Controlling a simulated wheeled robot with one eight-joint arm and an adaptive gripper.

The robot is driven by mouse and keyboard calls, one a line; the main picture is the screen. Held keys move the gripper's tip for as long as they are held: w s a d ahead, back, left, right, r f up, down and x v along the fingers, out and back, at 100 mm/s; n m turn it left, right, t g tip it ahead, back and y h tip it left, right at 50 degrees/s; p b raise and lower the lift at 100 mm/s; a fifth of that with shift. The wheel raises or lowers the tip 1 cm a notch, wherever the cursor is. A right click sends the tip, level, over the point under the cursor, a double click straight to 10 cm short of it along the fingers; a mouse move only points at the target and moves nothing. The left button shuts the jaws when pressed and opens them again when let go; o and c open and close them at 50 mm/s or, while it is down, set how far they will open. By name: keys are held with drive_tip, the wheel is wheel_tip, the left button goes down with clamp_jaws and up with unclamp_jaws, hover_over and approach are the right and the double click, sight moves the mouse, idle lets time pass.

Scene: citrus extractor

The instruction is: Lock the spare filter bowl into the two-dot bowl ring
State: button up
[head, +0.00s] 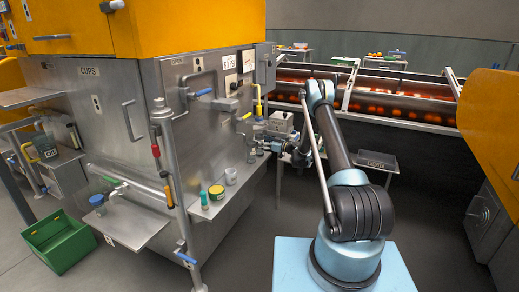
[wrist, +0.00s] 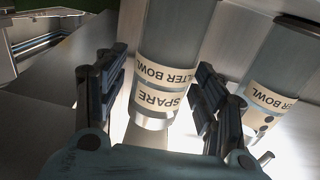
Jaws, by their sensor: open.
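The spare filter bowl (wrist: 180,40) is a grey cylinder with cream labels reading FILTER BOWL and SPARE, upside down in the wrist view. My gripper (wrist: 163,60) is open, with one finger on each side of this bowl. Gaps show between the fingers and the bowl, and I see no grip on it. A second filter bowl (wrist: 283,62) stands to the right, with dark dots on its label. In the head view my gripper (head: 269,147) is small, beside the machine's right end. I cannot make out the two-dot bowl ring in either view.
A grey box (head: 280,122) stands close behind my gripper. A green crate (head: 60,242) is on the floor at left.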

drive_tip(key=shift+w+a, duration=0.15)
drive_tip(key=shift+a, duration=0.25)
drive_tip(key=c, duration=1.2)
drive_tip(key=shift+r, duration=0.15)
